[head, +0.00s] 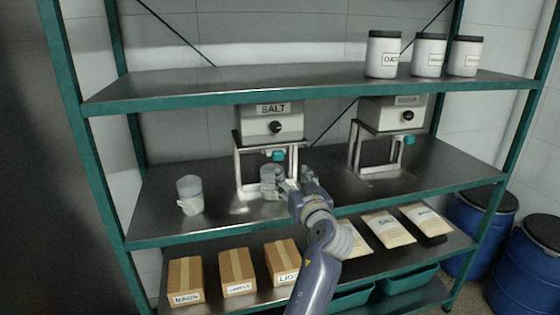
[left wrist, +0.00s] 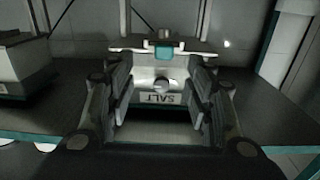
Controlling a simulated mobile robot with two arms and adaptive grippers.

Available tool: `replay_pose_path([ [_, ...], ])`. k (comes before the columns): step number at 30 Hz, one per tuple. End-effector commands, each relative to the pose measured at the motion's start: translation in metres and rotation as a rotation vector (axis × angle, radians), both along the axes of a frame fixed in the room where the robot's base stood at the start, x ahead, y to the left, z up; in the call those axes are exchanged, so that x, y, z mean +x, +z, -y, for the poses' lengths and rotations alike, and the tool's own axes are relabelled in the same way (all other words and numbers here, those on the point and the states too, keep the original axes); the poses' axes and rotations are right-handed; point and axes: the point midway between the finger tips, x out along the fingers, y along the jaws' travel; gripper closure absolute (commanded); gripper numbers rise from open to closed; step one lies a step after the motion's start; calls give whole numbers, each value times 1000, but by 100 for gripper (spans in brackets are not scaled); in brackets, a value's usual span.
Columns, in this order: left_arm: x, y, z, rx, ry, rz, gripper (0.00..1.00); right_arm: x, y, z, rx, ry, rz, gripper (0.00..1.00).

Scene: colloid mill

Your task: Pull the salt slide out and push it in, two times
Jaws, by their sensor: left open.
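The salt dispenser (head: 269,122) is a grey box labelled SALT with a black knob, on a metal stand on the middle shelf. Its slide shows a teal tab (head: 277,156) below the box. In the left wrist view the dispenser's SALT label (left wrist: 159,98) appears upside down, with the teal tab (left wrist: 163,51) above it. My left gripper (head: 287,187) is in front of the stand, lower than the tab. Its fingers (left wrist: 160,112) are apart with nothing between them, and they look clear of the tab. My right gripper is not in view.
A clear cup (head: 269,182) stands under the salt dispenser, close to my left gripper. Another cup (head: 190,194) stands to the left. A second dispenser (head: 391,114) stands at the right. The upper shelf (head: 230,82) is above; boxes (head: 237,272) and packets (head: 389,228) lie below.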

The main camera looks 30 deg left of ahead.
Motion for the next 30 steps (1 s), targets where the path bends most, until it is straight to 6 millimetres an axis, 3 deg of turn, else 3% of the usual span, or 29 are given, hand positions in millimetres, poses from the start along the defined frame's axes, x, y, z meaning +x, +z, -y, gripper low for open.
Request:
replay_pose_path([
  [5,1,13,-12,-2,24,26,52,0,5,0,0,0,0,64],
  [18,50,13,-69,0,21,21,52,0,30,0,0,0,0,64],
  [30,66,10,-86,-2,19,22,52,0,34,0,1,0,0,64],
])
